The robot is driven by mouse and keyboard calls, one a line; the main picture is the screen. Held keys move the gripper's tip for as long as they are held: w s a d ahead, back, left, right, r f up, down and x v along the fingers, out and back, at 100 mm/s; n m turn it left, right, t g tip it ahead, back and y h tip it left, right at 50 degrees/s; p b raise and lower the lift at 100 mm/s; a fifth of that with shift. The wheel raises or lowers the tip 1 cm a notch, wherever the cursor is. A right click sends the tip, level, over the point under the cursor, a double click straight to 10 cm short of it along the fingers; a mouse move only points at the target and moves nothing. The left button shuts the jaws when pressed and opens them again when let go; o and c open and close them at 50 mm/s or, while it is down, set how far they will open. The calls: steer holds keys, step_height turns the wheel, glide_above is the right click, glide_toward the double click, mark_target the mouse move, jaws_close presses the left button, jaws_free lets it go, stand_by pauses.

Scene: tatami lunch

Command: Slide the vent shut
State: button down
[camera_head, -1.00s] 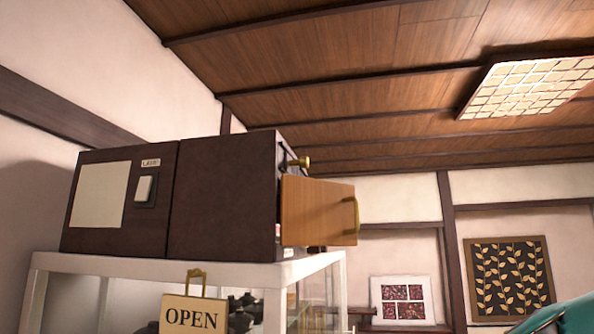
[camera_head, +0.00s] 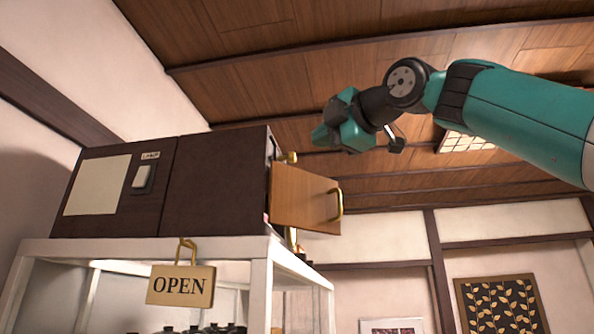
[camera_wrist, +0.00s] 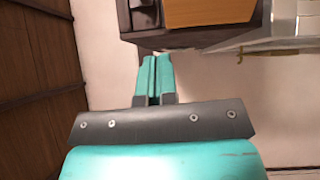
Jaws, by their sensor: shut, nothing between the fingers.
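The dark brown cabinet (camera_head: 217,185) stands on top of a white-framed glass case. Its right side holds a wooden door or drawer front (camera_head: 303,199) with a brass handle (camera_head: 339,204), standing out from the cabinet. A brass knob (camera_head: 287,157) sits above it. I cannot tell for sure which part is the vent; its slider is not clearly visible. My gripper (camera_head: 325,136) is up in the air, above and right of the cabinet, apart from it. In the wrist view my gripper (camera_wrist: 153,62) is shut and empty, with the wooden panel (camera_wrist: 208,12) beyond it.
The glass case (camera_head: 262,290) stands below the cabinet, with an OPEN sign (camera_head: 181,285) hanging at its front. A framed leaf picture (camera_head: 499,306) is on the back wall. The space right of the wooden panel is clear.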

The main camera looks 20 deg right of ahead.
steer(key=r, duration=0.1)
steer(key=p, duration=0.4)
glide_toward(285, 157)
steer(key=w+a, duration=0.1)
steer(key=a, duration=0.2)
steer(key=shift+n+t, duration=0.3)
steer(key=shift+n, duration=0.1)
steer(key=w+p, duration=0.1)
steer(key=w, duration=0.1)
steer(key=w+d+p, duration=0.1)
steer(key=w, duration=0.1)
steer(key=shift+w+d+r+p, duration=0.1)
steer(key=shift+w+d+p, duration=0.05)
steer(key=shift+p, duration=0.2)
